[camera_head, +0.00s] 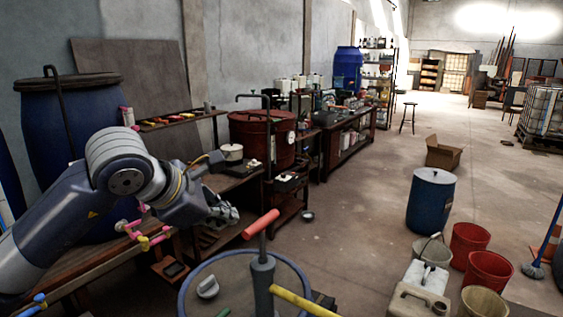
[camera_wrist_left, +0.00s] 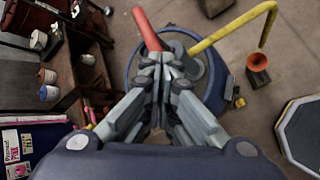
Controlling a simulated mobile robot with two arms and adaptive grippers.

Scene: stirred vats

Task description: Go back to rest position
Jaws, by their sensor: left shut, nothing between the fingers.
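My left gripper (camera_head: 222,212) is at the end of my left arm, which comes in from the left. In the left wrist view the gripper (camera_wrist_left: 162,68) has its fingers together, with nothing between them. It is above and to the left of a round vat (camera_head: 190,281) with a grey-blue rim. A red handle (camera_head: 261,224) and a yellow handle (camera_head: 303,301) stand on the vat's dark upright fitting (camera_head: 263,285). In the wrist view the red handle (camera_wrist_left: 145,28) appears just beyond the fingertips; I cannot tell whether they touch. My right gripper is not in view.
A large blue drum (camera_head: 68,120) stands at the left behind my arm. A red-brown vat (camera_head: 262,140) and workbenches line the wall. A blue barrel (camera_head: 431,203), red buckets (camera_head: 470,243) and a beige canister (camera_head: 417,303) stand at the right. The floor in the middle is clear.

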